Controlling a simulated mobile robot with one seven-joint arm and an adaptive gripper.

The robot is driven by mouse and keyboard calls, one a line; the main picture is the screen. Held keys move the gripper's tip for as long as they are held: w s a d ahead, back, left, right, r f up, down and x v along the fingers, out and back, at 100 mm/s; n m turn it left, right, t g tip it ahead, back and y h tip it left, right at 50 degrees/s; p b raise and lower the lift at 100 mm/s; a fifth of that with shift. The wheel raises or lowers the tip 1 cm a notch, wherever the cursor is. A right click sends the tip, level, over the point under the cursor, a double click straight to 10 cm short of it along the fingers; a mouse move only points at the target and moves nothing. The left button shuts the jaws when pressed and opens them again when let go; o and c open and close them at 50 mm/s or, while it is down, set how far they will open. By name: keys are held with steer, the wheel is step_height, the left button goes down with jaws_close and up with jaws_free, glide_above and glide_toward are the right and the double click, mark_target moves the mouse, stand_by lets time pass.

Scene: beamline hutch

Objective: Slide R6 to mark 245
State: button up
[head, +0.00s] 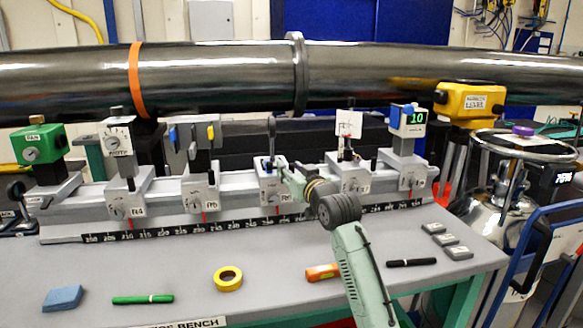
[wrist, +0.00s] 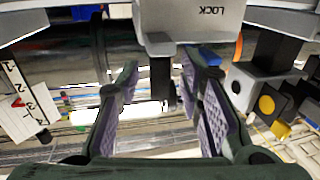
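The rider I take for R6 (head: 271,187) is the middle grey carriage on the rail, with a dark upright post and a red pointer; its small label is hard to read. My gripper (head: 288,174) is at its right side. In the wrist view, a grey block marked LOCK (wrist: 193,20) hangs at the top with a dark stem (wrist: 162,78) below it. My gripper's two purple-padded fingers (wrist: 162,85) stand apart on either side of the stem, with gaps visible. The dark scale strip (head: 240,225) runs along the rail's front; mark 245 is not legible.
Other riders stand on the rail, two left (head: 128,195) (head: 200,192) and two right (head: 357,177) (head: 408,172). A large dark pipe (head: 220,75) crosses behind. A yellow tape roll (head: 228,278), green marker (head: 143,299), orange tool (head: 322,272) and black pen (head: 411,262) lie on the bench.

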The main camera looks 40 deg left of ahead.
jaws_close()
stand_by(0.5)
stand_by(0.4)
